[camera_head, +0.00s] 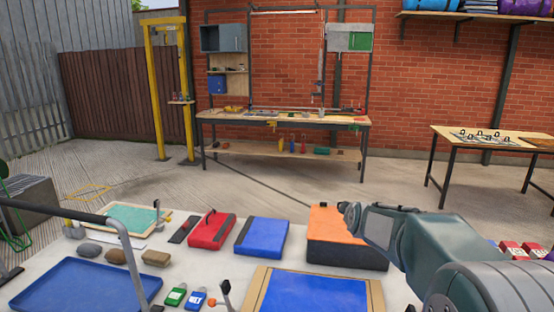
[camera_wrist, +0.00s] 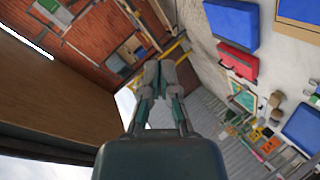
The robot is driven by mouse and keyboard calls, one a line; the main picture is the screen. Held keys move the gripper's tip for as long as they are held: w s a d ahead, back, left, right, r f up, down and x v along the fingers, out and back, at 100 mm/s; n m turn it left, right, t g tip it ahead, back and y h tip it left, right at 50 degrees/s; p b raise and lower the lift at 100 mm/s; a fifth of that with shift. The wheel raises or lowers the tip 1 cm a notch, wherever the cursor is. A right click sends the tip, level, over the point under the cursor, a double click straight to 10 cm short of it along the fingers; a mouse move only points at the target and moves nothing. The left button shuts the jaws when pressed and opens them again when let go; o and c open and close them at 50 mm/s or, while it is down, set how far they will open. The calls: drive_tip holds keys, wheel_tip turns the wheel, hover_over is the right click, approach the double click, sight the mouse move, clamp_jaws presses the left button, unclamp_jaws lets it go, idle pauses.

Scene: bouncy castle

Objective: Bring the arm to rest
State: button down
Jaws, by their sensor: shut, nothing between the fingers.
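My arm (camera_head: 430,240) reaches in from the right edge of the head view, over the near right part of the light table (camera_head: 215,272). My gripper (camera_head: 346,208) points left and appears in front of or above the orange-topped dark box (camera_head: 345,252); I cannot tell how close they are. In the wrist view my gripper (camera_wrist: 159,70) has its two fingers together, with nothing between them. The wrist picture is strongly tilted.
A blue case (camera_head: 262,237), a red case (camera_head: 212,230), a wood-framed blue panel (camera_head: 315,292) and a blue tray (camera_head: 82,285) lie on the table. A workbench (camera_head: 283,119) stands at the brick wall, another table (camera_head: 490,139) at right. Open floor lies between.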

drive_tip(key=s+a+r+m+g+y, duration=0.1)
drive_tip(key=s+a+m+g, duration=0.15)
drive_tip(key=s, duration=0.85)
drive_tip(key=s+a+r+m+g, duration=0.1)
drive_tip(key=s+m, duration=0.2)
drive_tip(key=s, duration=0.8)
drive_tip(key=s+f+m+g, duration=0.2)
drive_tip(key=s, duration=0.7)
drive_tip(key=s+f+m+g, duration=0.1)
drive_tip(key=s+f+m, duration=0.2)
drive_tip(key=s, duration=0.6)
drive_tip(key=shift+s+a+f+g, duration=0.2)
drive_tip(key=shift+s+f+g, duration=0.05)
drive_tip(key=shift+s+g, duration=0.1)
drive_tip(key=shift+m, duration=0.25)
